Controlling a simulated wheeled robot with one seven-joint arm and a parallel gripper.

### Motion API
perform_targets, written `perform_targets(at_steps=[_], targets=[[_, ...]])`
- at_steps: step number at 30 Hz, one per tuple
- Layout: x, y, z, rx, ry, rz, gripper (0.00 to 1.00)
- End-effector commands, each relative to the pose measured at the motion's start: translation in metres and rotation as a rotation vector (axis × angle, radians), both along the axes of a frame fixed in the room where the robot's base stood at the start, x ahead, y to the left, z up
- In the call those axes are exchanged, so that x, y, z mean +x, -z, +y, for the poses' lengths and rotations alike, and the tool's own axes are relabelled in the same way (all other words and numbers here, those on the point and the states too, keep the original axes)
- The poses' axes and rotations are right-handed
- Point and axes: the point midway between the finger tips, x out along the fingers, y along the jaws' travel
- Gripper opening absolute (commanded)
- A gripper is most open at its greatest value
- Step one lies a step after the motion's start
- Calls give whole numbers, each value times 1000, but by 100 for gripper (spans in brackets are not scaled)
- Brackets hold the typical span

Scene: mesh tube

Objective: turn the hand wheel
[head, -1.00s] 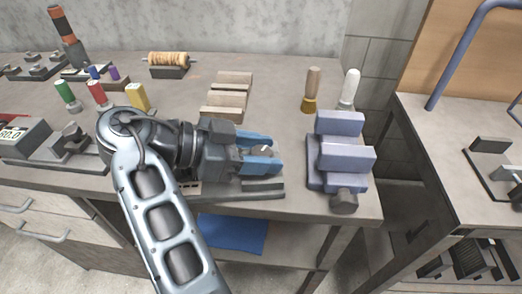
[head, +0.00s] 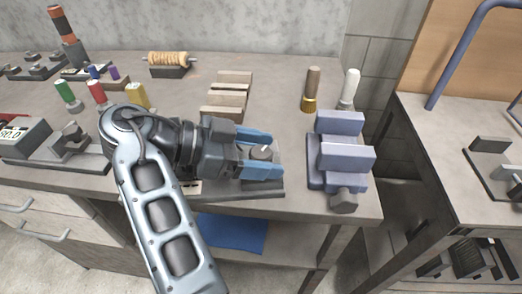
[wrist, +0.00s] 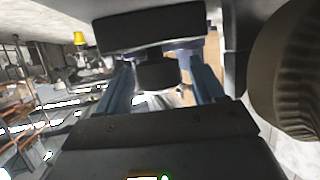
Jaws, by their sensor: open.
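A small dark wheel or knob (head: 261,153) with a pale mark on top stands on a flat grey base plate (head: 262,190) near the table's front edge; I take it for the hand wheel. My gripper (head: 262,154) is open, its two blue fingers on either side of the knob. I cannot tell whether either finger touches it. In the wrist view a dark block (wrist: 158,74) shows between the blue fingers, probably the same knob. My gripper body hides much of the base plate's left part.
A blue-grey vise-like block (head: 345,158) stands close to the right of the fingers. Wooden-topped blocks (head: 228,92) lie behind. A brown-handled tool (head: 312,85) and a white-handled one (head: 350,88) stand at the back right. A yellow cylinder (head: 137,95) stands behind my arm.

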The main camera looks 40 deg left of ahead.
Motion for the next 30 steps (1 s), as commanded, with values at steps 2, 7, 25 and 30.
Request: perform_targets(at_steps=[2,7,25,30], targets=[[0,-1,0,1,0,-1,69],[-5,-4,5,3,-1,-1,69],[-53,-29,46,1,-2,0,69],[-55,-30,47,0,1,0,69]])
